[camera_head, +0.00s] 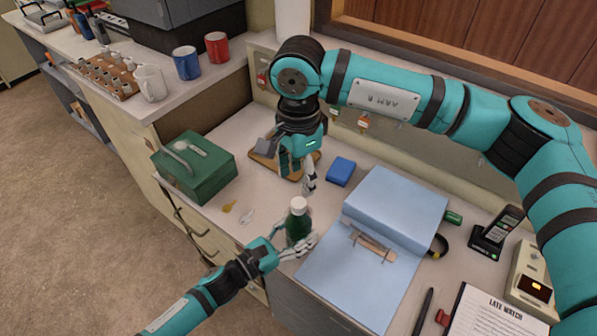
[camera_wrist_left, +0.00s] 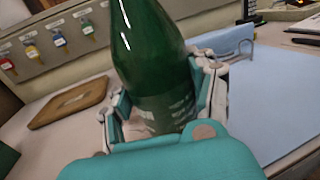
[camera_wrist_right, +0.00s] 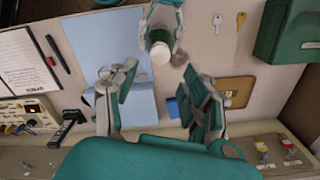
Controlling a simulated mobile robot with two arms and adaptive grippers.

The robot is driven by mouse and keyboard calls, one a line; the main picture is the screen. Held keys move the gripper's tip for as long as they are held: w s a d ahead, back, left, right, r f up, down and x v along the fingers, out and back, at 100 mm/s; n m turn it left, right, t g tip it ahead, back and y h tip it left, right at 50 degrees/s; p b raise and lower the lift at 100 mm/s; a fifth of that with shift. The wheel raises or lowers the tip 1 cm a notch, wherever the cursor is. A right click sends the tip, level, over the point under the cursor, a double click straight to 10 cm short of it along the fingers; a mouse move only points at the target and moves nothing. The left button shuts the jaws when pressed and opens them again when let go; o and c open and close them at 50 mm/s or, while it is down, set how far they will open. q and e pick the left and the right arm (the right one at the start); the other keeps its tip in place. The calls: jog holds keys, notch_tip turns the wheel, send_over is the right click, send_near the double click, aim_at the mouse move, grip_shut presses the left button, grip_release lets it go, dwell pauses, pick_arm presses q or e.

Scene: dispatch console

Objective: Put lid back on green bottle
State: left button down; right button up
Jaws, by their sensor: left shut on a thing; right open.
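The green bottle (camera_head: 298,229) stands upright near the front of the desk, beside the blue folder. Its white lid (camera_head: 298,204) shows on top of the neck; whether it is fully seated I cannot tell. My left gripper (camera_head: 294,246) is shut around the bottle's lower body, and its fingers also show around the bottle (camera_wrist_left: 150,60) in the left wrist view. My right gripper (camera_head: 297,178) is open and empty, above the desk behind the bottle. In the right wrist view the lid (camera_wrist_right: 160,53) lies beyond and between its open fingers (camera_wrist_right: 150,88).
A green box (camera_head: 195,168) stands at left, with keys (camera_head: 246,215) on the desk near it. A blue folder (camera_head: 350,285), a blue block (camera_head: 341,171), a wooden board (camera_head: 262,160) and a phone (camera_head: 497,232) surround the bottle. Mugs (camera_head: 186,60) stand on the left counter.

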aim_at(298, 202)
jog(key=shift+f, duration=0.1)
jog(key=shift+f, duration=3.9)
jog(key=shift+c, duration=0.4)
grip_shut()
jog(key=m, duration=0.6)
jog(key=shift+m, duration=0.4)
jog(key=m, duration=0.5)
jog(key=shift+o, duration=1.1)
grip_release()
notch_tip(298, 202, up, 12)
